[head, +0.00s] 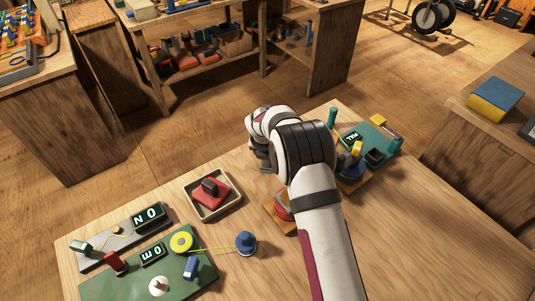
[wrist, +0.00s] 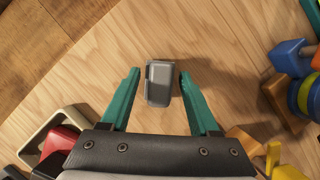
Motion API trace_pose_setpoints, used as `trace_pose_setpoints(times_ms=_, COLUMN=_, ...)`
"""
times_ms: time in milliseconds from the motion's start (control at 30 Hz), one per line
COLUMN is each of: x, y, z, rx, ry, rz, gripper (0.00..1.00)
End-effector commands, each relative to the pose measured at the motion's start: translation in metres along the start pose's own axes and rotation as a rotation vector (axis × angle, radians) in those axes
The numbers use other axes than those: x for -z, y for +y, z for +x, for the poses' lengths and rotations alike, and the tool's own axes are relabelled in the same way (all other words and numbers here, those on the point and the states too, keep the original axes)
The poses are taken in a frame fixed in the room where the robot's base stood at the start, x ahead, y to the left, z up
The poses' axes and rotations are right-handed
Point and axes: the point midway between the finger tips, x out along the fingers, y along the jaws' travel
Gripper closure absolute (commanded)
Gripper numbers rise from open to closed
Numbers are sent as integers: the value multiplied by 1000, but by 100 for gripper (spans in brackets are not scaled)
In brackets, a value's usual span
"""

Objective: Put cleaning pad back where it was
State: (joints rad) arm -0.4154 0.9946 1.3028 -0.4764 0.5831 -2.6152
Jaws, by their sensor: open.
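My gripper (wrist: 159,76) is open, its two teal fingers pointing at the tabletop. A grey block (wrist: 160,84) with a raised rim lies on the bare wood and shows between the fingers, apart from both; I cannot tell the height gap. I cannot tell whether this block is the cleaning pad. A red pad with a dark block on top (head: 211,192) sits in a cream tray (head: 236,202), left of my gripper (head: 262,160) in the head view. Part of that tray (wrist: 33,146) shows at the wrist view's lower left. My arm and wrist hide the grey block in the head view.
A wooden base with a red item (head: 280,207) is partly behind my arm. A teal board (head: 380,140) with pegs and spools stands to the right. A green board (head: 130,285), a yellow spool (head: 181,242) and a blue knob (head: 246,243) are front left. The front right table is clear.

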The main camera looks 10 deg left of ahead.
Motion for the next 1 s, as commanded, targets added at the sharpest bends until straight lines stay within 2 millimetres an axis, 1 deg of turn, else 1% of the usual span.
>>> trace_pose_setpoints(times_ms=67, x=-1, y=0, z=-1, rx=0, ry=-1, rz=0, gripper=38)
trace_pose_setpoints(times_ms=167, x=-2, y=0, z=-12, rx=-1, ry=-2, rz=0, gripper=38)
trace_pose_setpoints(times_ms=267, x=-2, y=0, z=-34, rx=-1, ry=-2, rz=0, gripper=38)
trace_pose_setpoints(times_ms=400, x=-2, y=0, z=-72, rx=-2, ry=-4, rz=1, gripper=38)
trace_pose_setpoints(times_ms=500, x=-2, y=0, z=-96, rx=-2, ry=-4, rz=0, gripper=38)
trace_pose_setpoints(times_ms=600, x=-1, y=0, z=-113, rx=-1, ry=-2, rz=0, gripper=38)
trace_pose_setpoints(times_ms=700, x=-1, y=0, z=-121, rx=0, ry=0, rz=0, gripper=38)
trace_pose_setpoints(times_ms=833, x=-1, y=-1, z=-124, rx=0, ry=1, rz=12, gripper=38)
trace_pose_setpoints(times_ms=867, x=0, y=-5, z=-128, rx=3, ry=4, rz=46, gripper=38)
trace_pose_setpoints(times_ms=933, x=7, y=-27, z=-148, rx=18, ry=26, rz=262, gripper=38)
trace_pose_setpoints(times_ms=967, x=14, y=-42, z=-163, rx=30, ry=42, rz=422, gripper=38)
trace_pose_setpoints(times_ms=1000, x=28, y=-66, z=-186, rx=56, ry=66, rz=690, gripper=38)
